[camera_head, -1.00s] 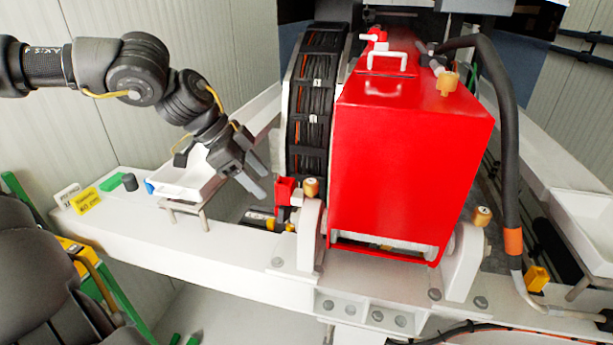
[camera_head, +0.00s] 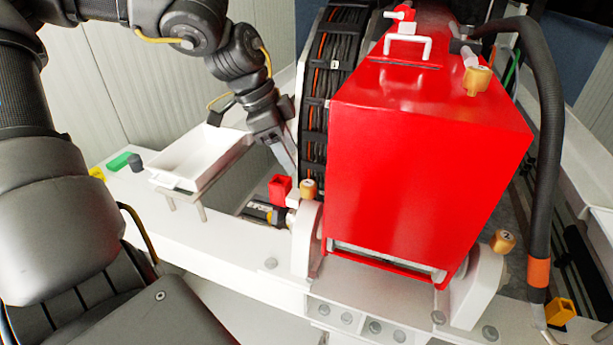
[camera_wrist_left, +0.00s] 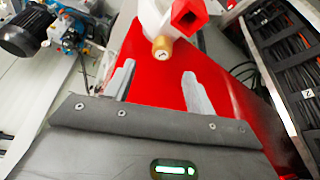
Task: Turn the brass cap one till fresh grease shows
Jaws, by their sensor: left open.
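Three brass caps are in the head view. One (camera_head: 309,188) sits on the white bracket left of the red housing (camera_head: 425,150). Another (camera_head: 478,80) is on the housing's top, and a third (camera_head: 503,241) is on the right bracket. Their number marks are too small to read surely. My left gripper (camera_head: 288,158) is above and left of the left cap, apart from it. In the left wrist view my gripper (camera_wrist_left: 159,68) is open and empty, with that cap (camera_wrist_left: 161,48) just beyond the fingertips, roughly between them. My right gripper is out of view.
A red block (camera_head: 280,187) stands right beside the left cap. A cable chain (camera_head: 330,75) rises behind my gripper. A white tray (camera_head: 193,160) stands on the beam to the left. A black hose (camera_head: 545,130) hangs at the right.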

